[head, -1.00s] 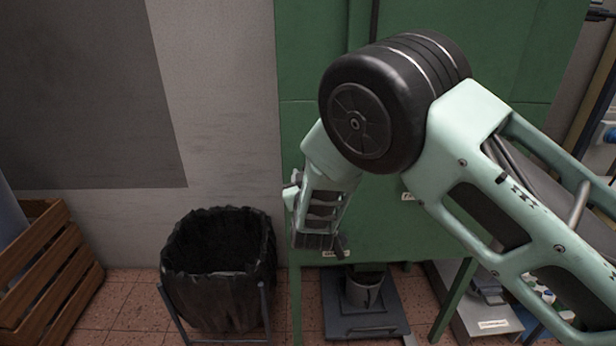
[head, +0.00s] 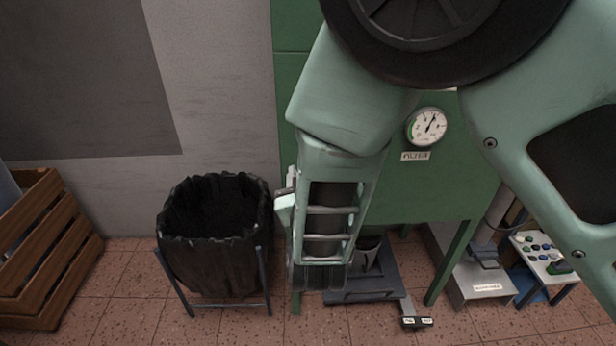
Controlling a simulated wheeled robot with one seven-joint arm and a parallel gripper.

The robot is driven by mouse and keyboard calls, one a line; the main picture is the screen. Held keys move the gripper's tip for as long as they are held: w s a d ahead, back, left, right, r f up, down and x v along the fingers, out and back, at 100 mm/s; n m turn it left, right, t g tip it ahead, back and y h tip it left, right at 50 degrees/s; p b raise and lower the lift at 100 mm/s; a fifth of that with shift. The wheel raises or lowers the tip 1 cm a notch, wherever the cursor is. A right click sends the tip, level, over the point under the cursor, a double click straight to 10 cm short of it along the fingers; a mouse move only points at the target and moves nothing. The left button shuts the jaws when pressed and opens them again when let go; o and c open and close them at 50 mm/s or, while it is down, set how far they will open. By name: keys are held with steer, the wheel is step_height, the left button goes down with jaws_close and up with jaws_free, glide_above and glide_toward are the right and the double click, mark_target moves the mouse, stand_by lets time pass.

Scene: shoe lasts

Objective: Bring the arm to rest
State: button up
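My arm is pale green with a large black round joint, and it fills the upper right of the head view, close to the camera. Its lower part hangs down in front of the green cabinet (head: 450,185). My gripper (head: 318,278) is at the lower end, pointing down, near the middle of the picture. Its fingers are dark and blurred together, so I cannot tell whether they are open or shut. I see no object hanging from it.
A bin with a black bag (head: 215,262) stands left of my gripper. A wooden crate (head: 45,255) is at the far left. A gauge (head: 427,127) is on the cabinet. A dark platform (head: 385,285) and a small white table (head: 545,262) stand lower right. Tiled floor is clear in front.

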steer(key=shift+s, duration=0.25)
steer(key=s+n+g+y, duration=0.2)
steer(key=s+g+y, duration=0.3)
steer(key=s+g, duration=0.7)
steer(key=s+d+r+n+g+h, duration=0.1)
steer(key=s+d+g+h, duration=0.1)
steer(key=s+d, duration=0.4)
steer(key=s+d+r+g+h, duration=0.1)
steer(key=s+d+g+h, duration=0.1)
steer(key=s+d+g, duration=0.2)
steer(key=s+d, duration=0.2)
steer(key=s, duration=0.2)
steer(key=shift+s+r+n, duration=0.25)
steer(key=shift+r+n, duration=0.05)
steer(key=shift+n, duration=0.1)
steer(key=shift+a, duration=0.1)
